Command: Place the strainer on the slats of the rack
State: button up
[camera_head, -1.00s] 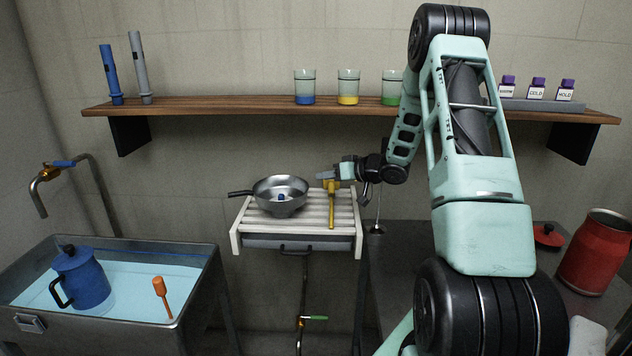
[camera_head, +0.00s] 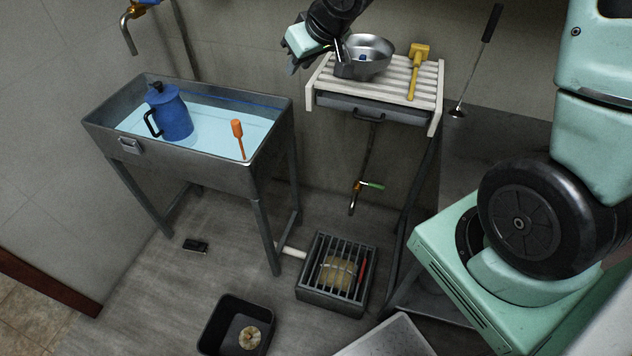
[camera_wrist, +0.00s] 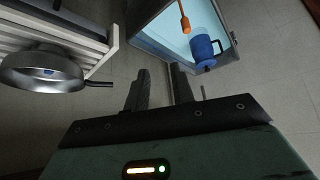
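The strainer appears to be the round metal bowl (camera_head: 371,66) with a side handle and a small blue piece inside. It stands upright on the left part of the white slatted rack (camera_head: 432,88). In the wrist view the bowl (camera_wrist: 35,78) is at the left beside the rack slats (camera_wrist: 62,22), its dark handle pointing toward my fingers. My gripper (camera_head: 293,68) is just left of the rack and bowl, fingers pointing down. In the wrist view my gripper (camera_wrist: 160,80) is open and empty, with a gap between the fingers, apart from the handle.
A yellow tool (camera_head: 414,75) lies on the rack's right part. A water-filled metal sink (camera_head: 190,165) at left holds a blue jug (camera_head: 170,115) and an orange tool (camera_head: 238,138). A floor grate (camera_head: 335,290) and black bin (camera_head: 225,325) are below. A long-handled tool (camera_head: 480,60) is right of the rack.

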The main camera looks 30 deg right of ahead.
jog(key=s+a+n+g, duration=0.1)
jog(key=s+a, duration=0.3)
jog(key=s, duration=0.6)
jog(key=s+a+n+g, duration=0.2)
jog(key=s+a, duration=0.3)
jog(key=s, duration=0.4)
jog(key=s+a+n+g, duration=0.2)
jog(key=s+a+g, duration=0.2)
jog(key=s, duration=0.6)
jog(key=shift+s+a+h, duration=0.3)
jog(key=shift+a+h, duration=0.05)
jog(key=shift+h, duration=0.05)
